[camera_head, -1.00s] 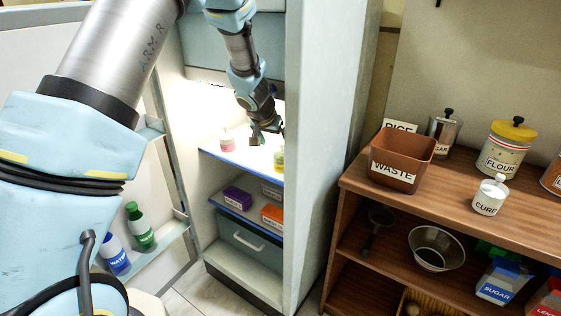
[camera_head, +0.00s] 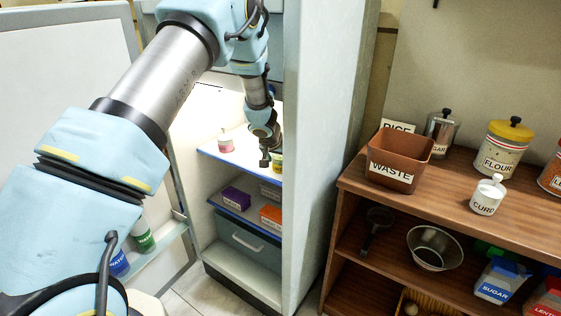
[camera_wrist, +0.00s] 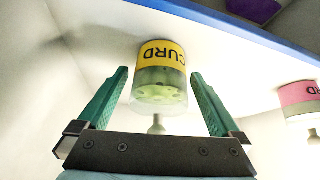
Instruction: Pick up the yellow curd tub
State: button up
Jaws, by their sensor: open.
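The yellow curd tub (camera_wrist: 162,72) shows in the wrist view between and just beyond the tips of my open gripper (camera_wrist: 158,95). It has a yellow band reading CURD and a clear greenish body, and it appears upside down there. In the head view the tub (camera_head: 277,161) stands on the lit upper shelf of the fridge, partly cut off by the cabinet wall. My gripper (camera_head: 268,160) is beside it, at its left in that view.
A pink-labelled curd tub (camera_wrist: 300,98) stands on the same shelf, also visible in the head view (camera_head: 226,143). The blue shelf edge (camera_head: 238,172) runs along the front. Purple (camera_head: 237,198) and orange (camera_head: 271,215) boxes lie below. The cabinet side wall (camera_head: 325,150) is close on the right.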

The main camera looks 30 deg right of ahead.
jog(key=c, duration=1.4)
jog(key=shift+c, duration=0.4)
jog(key=shift+r, duration=0.15)
